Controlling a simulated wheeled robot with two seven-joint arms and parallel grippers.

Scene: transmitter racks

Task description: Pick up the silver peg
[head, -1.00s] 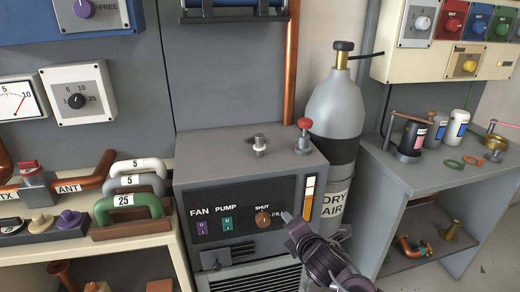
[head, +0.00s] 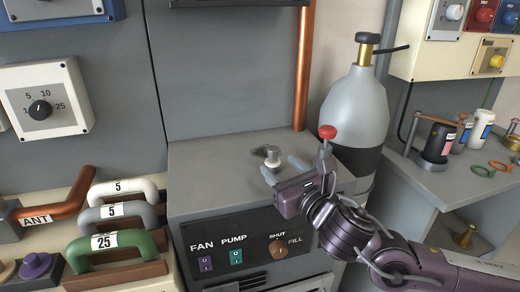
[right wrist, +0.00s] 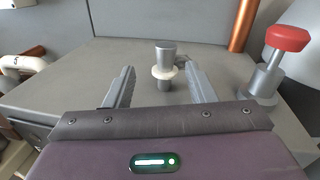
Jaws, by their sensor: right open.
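My left gripper is not in view.
A red-topped valve (head: 327,133) stands close by my right gripper; it also shows in the right wrist view (right wrist: 287,38). A copper pipe (head: 304,70) and a grey gas cylinder (head: 355,105) stand behind. Numbered handles (head: 112,240) are left of the cabinet (head: 190,180).

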